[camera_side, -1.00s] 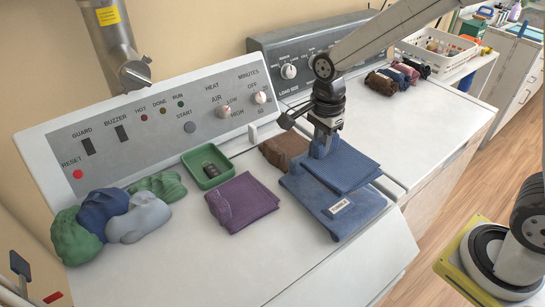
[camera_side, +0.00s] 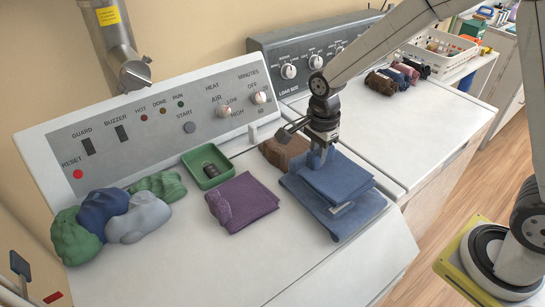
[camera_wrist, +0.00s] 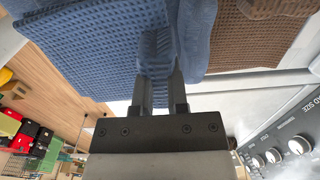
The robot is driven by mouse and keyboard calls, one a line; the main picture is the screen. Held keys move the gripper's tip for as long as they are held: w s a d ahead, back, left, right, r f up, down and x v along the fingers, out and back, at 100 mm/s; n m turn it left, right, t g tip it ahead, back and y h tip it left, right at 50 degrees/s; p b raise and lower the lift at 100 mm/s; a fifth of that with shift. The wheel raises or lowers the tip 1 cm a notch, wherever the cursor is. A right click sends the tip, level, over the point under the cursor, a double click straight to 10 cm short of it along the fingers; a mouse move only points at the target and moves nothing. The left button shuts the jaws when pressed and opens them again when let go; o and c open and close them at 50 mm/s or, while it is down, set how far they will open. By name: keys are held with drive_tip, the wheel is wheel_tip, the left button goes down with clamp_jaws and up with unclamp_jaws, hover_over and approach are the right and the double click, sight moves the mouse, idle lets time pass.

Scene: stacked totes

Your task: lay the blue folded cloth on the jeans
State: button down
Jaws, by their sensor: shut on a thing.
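The blue folded cloth (camera_side: 342,180) lies over the folded jeans (camera_side: 351,222), which show along its left and front edges in the side view. My gripper (camera_side: 316,163) is shut on the back left edge of the cloth. In the wrist view the fingers (camera_wrist: 157,85) pinch a fold of the waffle-textured blue cloth (camera_wrist: 90,45). The cloth covers most of the jeans and part of their pale label. I cannot tell whether the cloth rests fully on the jeans or is still held slightly above them.
A brown folded cloth (camera_side: 284,149) sits just behind the jeans. A purple folded cloth (camera_side: 243,200) lies to the left, with a green tray (camera_side: 206,167) behind it. Crumpled cloths (camera_side: 103,212) lie at far left. The white top in front is clear.

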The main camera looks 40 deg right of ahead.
drive_tip(key=shift+f, duration=0.55)
drive_tip(key=c, duration=0.6)
unclamp_jaws()
drive_tip(key=shift+c, duration=0.2)
drive_tip(key=shift+r, duration=0.1)
wheel_tip(320, 180, up, 13)
idle(0.5)
